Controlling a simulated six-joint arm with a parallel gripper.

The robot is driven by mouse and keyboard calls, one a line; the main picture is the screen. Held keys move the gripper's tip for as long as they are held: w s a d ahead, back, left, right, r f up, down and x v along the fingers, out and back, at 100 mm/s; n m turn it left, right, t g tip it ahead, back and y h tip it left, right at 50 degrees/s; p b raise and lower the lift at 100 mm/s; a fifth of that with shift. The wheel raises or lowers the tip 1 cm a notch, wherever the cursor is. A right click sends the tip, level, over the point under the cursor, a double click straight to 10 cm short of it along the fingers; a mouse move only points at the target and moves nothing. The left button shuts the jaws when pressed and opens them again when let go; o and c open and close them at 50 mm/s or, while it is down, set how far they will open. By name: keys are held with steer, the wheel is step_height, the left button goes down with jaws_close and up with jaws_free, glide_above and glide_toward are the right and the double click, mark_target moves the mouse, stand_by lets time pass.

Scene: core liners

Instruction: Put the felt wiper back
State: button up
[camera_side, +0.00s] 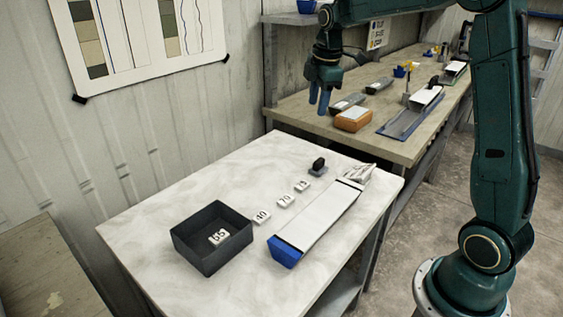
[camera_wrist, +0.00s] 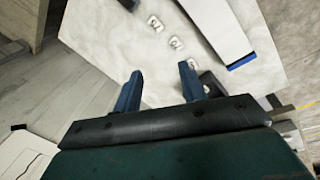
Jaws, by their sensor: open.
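The felt wiper (camera_side: 319,166) appears to be the small block with a black knob and a grey base, standing on the far part of the white table (camera_side: 140,222). In the wrist view a dark block (camera_wrist: 211,84), likely the same wiper, shows just beside the right fingertip and is partly hidden by it. My gripper (camera_side: 319,104) is open and empty, its blue fingers pointing down, high above the table's far end. It also shows in the wrist view (camera_wrist: 160,85), with its fingers apart and nothing between them.
A dark open tray (camera_side: 190,246) holds a white number tag. More number tags (camera_side: 284,201) lie in a row beside a long white core liner (camera_side: 318,220) with a blue end. An orange box (camera_side: 353,118) and tools stand on the wooden bench (camera_side: 290,108) behind.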

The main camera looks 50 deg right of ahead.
steer(key=s+a+r+m+t, duration=0.1)
steer(key=s+a+r+m, duration=0.2)
steer(key=s+a, duration=0.25)
steer(key=s+a+r+m+t, duration=0.1)
steer(key=s+a+r+m, duration=0.15)
steer(key=s+a, duration=0.35)
steer(key=s+a+f+m+t, duration=0.1)
steer(key=s+a+f+m, duration=0.1)
steer(key=s, duration=0.5)
steer(key=s+a+f+m, duration=0.2)
steer(key=s+m, duration=0.2)
steer(key=s, duration=0.4)
steer(key=shift+t+y, duration=0.3)
steer(key=shift+t, duration=0.1)
